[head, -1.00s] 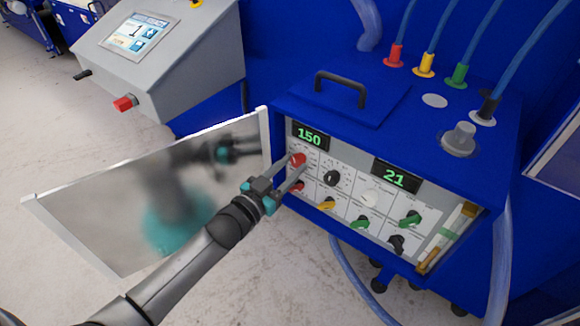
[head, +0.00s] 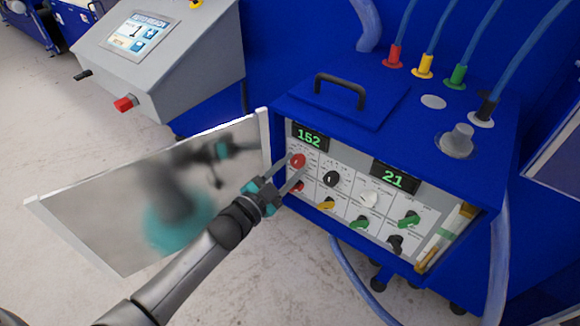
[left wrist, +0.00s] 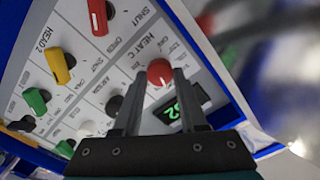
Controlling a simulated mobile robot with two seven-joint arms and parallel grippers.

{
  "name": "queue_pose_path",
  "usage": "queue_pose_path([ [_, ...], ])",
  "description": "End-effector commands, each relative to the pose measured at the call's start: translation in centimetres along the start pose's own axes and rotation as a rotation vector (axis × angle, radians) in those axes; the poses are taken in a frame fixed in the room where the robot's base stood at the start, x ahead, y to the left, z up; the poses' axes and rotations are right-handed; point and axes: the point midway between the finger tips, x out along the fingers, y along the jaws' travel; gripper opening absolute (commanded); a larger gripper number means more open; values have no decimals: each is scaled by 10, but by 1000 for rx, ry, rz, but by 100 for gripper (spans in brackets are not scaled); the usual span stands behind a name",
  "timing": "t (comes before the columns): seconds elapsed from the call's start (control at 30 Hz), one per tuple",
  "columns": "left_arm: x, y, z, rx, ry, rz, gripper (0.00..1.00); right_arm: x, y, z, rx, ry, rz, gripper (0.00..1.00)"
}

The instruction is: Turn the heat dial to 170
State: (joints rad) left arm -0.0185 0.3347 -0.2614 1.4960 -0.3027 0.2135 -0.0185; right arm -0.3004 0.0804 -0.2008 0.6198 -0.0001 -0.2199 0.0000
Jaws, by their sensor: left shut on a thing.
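The red heat dial (head: 298,160) is at the upper left of the control panel, just below a green readout (head: 309,137) that shows 152. My left gripper (head: 293,165) reaches in from the lower left and is shut on the dial. In the left wrist view the red dial (left wrist: 160,73) sits at the tips of my left gripper (left wrist: 158,85), one finger on each side. The readout (left wrist: 174,113) is partly hidden behind a finger there. My right gripper is not in view.
Other knobs sit close by: black (head: 332,178), white (head: 370,199), yellow (head: 326,204) and green (head: 409,219). A second readout (head: 395,178) shows 21. An open reflective door (head: 110,215) stands left of the panel. The blue housing (head: 400,125) overhangs the top.

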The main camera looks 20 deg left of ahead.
Motion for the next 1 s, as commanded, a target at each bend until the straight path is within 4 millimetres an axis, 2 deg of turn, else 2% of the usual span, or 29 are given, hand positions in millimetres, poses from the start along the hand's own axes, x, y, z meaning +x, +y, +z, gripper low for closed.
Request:
queue_pose_path([
  [0.2, 0, 0, 0, 193, -1, 0, 0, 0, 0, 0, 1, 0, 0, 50],
  [0.5, 0, 1, 1, 388, -1, 0, 0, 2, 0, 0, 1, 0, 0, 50],
  [1.0, 0, 1, 1, 491, -1, 0, 0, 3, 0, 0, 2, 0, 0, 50],
])
